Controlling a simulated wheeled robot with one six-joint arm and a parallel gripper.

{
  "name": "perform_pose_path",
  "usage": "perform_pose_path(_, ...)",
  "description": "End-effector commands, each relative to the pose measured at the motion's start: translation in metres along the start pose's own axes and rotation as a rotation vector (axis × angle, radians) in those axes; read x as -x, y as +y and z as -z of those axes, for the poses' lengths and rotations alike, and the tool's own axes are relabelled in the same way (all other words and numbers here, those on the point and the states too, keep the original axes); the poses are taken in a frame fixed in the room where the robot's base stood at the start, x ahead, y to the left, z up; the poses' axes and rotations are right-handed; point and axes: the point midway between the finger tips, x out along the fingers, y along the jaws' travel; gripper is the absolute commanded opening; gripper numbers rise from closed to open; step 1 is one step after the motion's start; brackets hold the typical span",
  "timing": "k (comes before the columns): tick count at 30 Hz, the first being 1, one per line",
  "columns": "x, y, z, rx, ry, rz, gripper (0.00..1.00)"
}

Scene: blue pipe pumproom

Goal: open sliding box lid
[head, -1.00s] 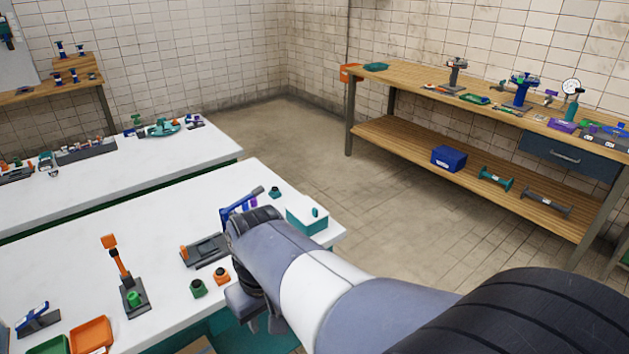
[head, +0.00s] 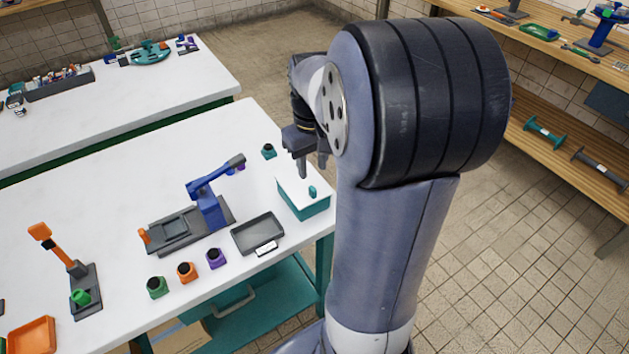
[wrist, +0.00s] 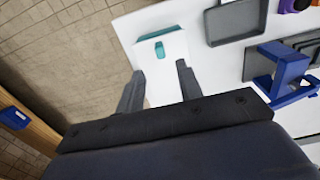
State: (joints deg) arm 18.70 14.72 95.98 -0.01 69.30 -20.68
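The sliding box (head: 306,207) is a teal box with a white lid (head: 296,187) and a small teal knob (head: 312,191) on top. It stands near the right corner of the white table. In the wrist view the white lid (wrist: 164,70) and its teal knob (wrist: 160,50) show beyond my fingertips. My gripper (head: 313,168) is above the box, fingers pointing down, partly hidden by my arm in the head view. In the wrist view my gripper (wrist: 159,74) has its two fingers spread wide with nothing between them touching. The lid looks closed.
A grey tray (head: 258,234) and a blue stand (head: 206,207) are left of the box. A small dark-topped teal jar (head: 268,151) is behind it. Green, orange and purple jars (head: 186,271) line the table front. The table edge is close to the box.

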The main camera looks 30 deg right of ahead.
Motion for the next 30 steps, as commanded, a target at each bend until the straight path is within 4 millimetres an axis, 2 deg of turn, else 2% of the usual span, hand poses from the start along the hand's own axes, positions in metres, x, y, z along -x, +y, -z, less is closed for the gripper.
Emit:
perform_pose_path(1,-0.012,0.000,-0.001,0.000,-0.005,0.002,0.35)
perform_pose_path(6,-0.043,-0.001,-0.001,0.000,-0.004,0.002,0.35)
perform_pose_path(12,-0.066,0.000,0.000,0.000,-0.002,0.001,0.35)
perform_pose_path(23,-0.072,0.000,0.000,0.000,0.000,0.000,0.35)
perform_pose_path(30,-0.072,0.000,0.000,0.000,0.000,0.000,0.17)
